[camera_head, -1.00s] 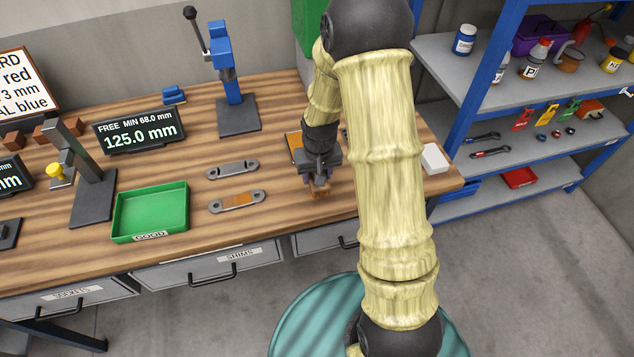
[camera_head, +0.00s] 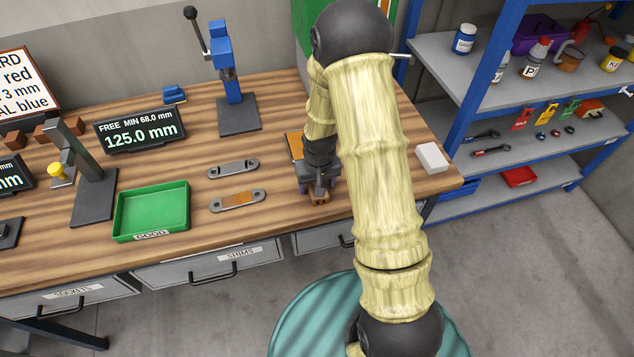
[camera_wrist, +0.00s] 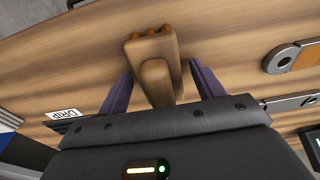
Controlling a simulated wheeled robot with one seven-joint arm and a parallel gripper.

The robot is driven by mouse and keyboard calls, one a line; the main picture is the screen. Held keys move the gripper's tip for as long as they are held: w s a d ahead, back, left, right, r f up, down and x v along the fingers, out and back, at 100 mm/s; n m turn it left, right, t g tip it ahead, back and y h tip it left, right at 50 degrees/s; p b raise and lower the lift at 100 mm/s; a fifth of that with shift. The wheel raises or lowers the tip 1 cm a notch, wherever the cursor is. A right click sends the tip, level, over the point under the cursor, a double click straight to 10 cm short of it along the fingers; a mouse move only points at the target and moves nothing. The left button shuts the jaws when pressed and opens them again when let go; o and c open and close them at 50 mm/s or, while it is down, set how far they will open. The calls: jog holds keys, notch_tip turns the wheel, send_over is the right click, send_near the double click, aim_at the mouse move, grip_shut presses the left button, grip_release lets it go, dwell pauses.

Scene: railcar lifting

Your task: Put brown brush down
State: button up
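The brown brush (camera_head: 320,198) is at the front part of the wooden bench, right of the two flat grey link plates, just below my gripper (camera_head: 318,188). In the wrist view the brush (camera_wrist: 155,70) sits between the two purple fingers of my gripper (camera_wrist: 162,72). A gap shows on each side of it, so the fingers are open around it and apart from it. It appears to rest on the bench top, though its underside is hidden.
Two link plates (camera_head: 237,201) lie left of my gripper. A green tray (camera_head: 183,213) marked GOOD stands further left. A white block (camera_head: 432,158) sits near the bench's right end. A DRIP label (camera_wrist: 63,114) shows in the wrist view. Bare wood surrounds the brush.

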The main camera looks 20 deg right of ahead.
jog(key=shift+r, duration=0.1)
jog(key=r, duration=0.4)
jog(key=s+r, duration=0.1)
jog(key=r, duration=0.3)
jog(key=r+b, duration=0.1)
jog(key=r, duration=0.3)
jog(key=shift+s, duration=0.2)
dwell(0.3)
jog(key=s+r+t, duration=0.1)
jog(key=s+r, duration=0.4)
jog(key=s, duration=0.8)
